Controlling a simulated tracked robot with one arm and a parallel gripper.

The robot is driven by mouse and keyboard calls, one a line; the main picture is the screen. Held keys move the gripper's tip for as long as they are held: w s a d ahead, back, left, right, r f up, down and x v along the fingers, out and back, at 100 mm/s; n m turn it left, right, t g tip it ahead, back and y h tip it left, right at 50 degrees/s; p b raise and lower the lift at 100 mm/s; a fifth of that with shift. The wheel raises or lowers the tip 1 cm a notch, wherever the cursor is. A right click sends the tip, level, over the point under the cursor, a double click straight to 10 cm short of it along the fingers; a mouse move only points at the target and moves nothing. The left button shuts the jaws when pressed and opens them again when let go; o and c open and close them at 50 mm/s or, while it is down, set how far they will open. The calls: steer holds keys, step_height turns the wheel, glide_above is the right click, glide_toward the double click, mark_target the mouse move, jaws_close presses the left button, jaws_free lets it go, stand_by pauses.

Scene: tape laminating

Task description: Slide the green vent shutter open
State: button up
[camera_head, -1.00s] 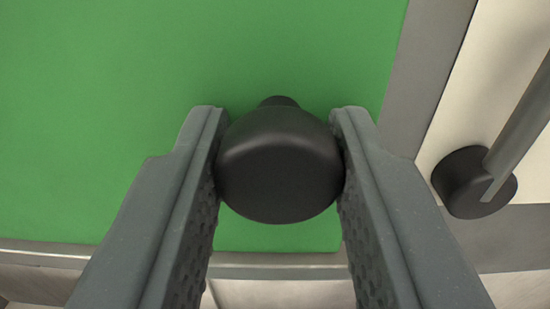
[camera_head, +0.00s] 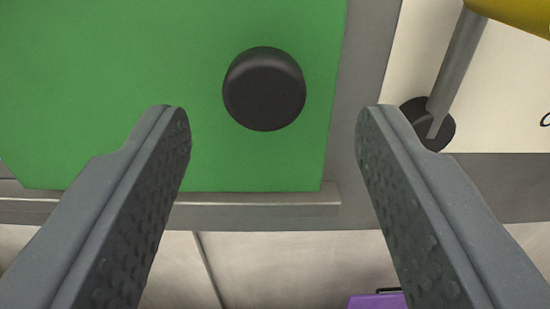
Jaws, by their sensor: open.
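The green vent shutter (camera_head: 110,90) fills the upper left of the view, and its right edge lies against a grey frame. A round black knob (camera_head: 264,90) sticks out of the shutter near its lower right corner. My gripper (camera_head: 268,115) is open and empty, with its fingers wide apart. The knob appears between and beyond the fingertips, nearer the middle, and neither finger touches it.
A grey rail (camera_head: 250,212) runs below the shutter. To the right, a cream panel (camera_head: 500,90) carries a black round pivot (camera_head: 428,120) with a grey rod and a yellow part (camera_head: 515,12). A purple object (camera_head: 378,300) shows at the bottom.

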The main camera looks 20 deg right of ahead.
steer(key=b+v, duration=0.1)
steer(key=v, duration=0.8)
steer(key=shift+s, duration=0.3)
steer(key=shift+a, duration=0.1)
steer(key=s+a+f+n+y+b, duration=0.1)
steer(key=a+f+n+y+b, duration=0.1)
steer(key=a, duration=0.9)
steer(key=s+a+f+n+g+y+b, duration=0.1)
steer(key=a+f+n+y+b, duration=0.2)
steer(key=a, duration=0.9)
step_height(320, 180, down, 2)
steer(key=y+b, duration=0.1)
steer(key=y, duration=0.1)
steer(key=shift+s+a+y, duration=0.2)
steer(key=shift+a+y, duration=0.1)
